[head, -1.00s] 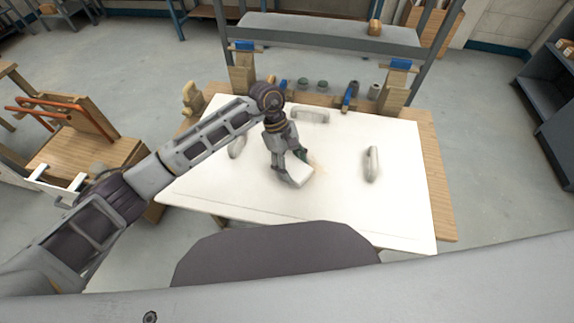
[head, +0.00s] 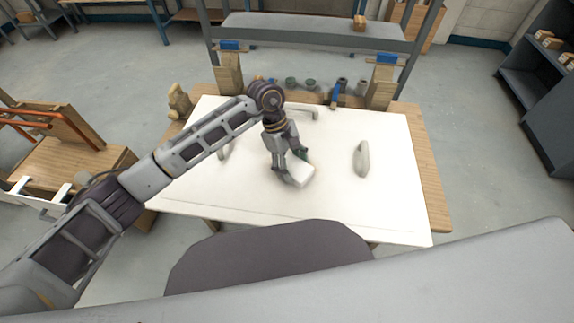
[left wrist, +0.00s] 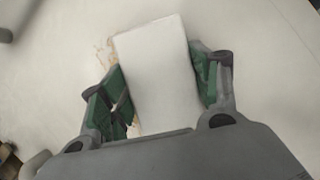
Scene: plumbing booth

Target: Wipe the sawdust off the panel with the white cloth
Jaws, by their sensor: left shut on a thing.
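The white panel (head: 370,210) lies flat on the wooden bench. My left gripper (head: 292,172) is over the middle of the panel, shut on the white cloth (head: 301,176), which shows as a pale folded block at the panel surface. In the left wrist view the cloth (left wrist: 160,72) sits between the green-padded fingers of the gripper (left wrist: 160,88). A patch of tan sawdust (left wrist: 104,55) shows on the panel beside the cloth's left edge. More may be hidden under the cloth and gripper. My right gripper does not show.
White curved handle-like pieces stand on the panel, one at the right (head: 361,158) and one at the back (head: 303,112). Wooden blocks with blue tops (head: 382,82) and small fittings (head: 310,84) line the bench's back edge.

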